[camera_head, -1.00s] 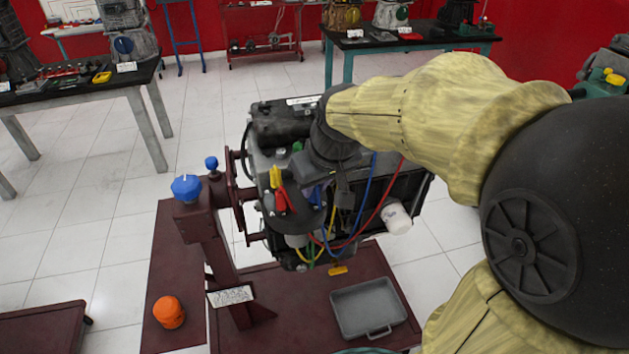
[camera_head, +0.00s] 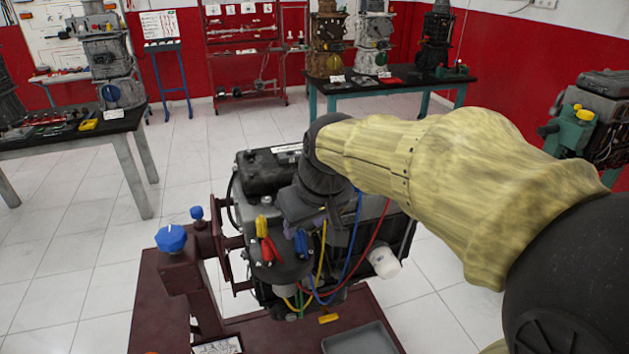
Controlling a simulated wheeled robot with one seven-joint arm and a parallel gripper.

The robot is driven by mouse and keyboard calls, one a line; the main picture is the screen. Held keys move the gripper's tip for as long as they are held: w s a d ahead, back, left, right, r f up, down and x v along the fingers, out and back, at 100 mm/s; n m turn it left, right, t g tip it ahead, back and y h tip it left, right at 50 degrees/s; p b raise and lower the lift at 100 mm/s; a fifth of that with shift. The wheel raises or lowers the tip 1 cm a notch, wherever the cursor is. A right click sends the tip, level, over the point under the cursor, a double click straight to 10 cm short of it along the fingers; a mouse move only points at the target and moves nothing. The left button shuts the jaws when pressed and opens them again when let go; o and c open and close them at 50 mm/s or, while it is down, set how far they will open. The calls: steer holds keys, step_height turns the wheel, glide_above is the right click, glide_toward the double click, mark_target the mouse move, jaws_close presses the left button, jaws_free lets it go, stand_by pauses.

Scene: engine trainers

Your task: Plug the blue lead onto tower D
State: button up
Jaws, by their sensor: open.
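The blue lead shows as a blue wire (camera_head: 350,245) looping below the engine, and a blue boot (camera_head: 301,243) sits at the dark round cap (camera_head: 283,268). Whether the boot is seated on a tower cannot be told. A yellow boot (camera_head: 262,226) and a red boot (camera_head: 268,251) stand on the cap's left side. No tower letters are readable, so I cannot pick out tower D. My gripper (camera_head: 318,224) is open, just above and right of the blue boot. Its fingertips are small and dark against the engine, and part of the cap behind is hidden.
The engine (camera_head: 268,172) hangs on a maroon stand with a blue knob (camera_head: 171,238). A white cylinder (camera_head: 384,262) juts out at its right, and a grey tray (camera_head: 362,340) lies below. Yellow, red and green wires hang under the cap. Tables (camera_head: 75,133) stand behind.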

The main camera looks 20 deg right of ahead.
steer(key=v, duration=1.3)
steer(key=shift+p, duration=0.4)
steer(key=shift+r, duration=0.1)
step_height(320, 180, down, 23)
steer(key=s+m+g+h+p, duration=0.1)
steer(key=s+m+p, duration=0.1)
steer(key=p, duration=0.3)
steer(key=shift+s+m+g+p, duration=0.15)
steer(key=shift+m+g+p, duration=0.2)
steer(key=shift+m+g, duration=0.05)
steer(key=shift+d, duration=0.15)
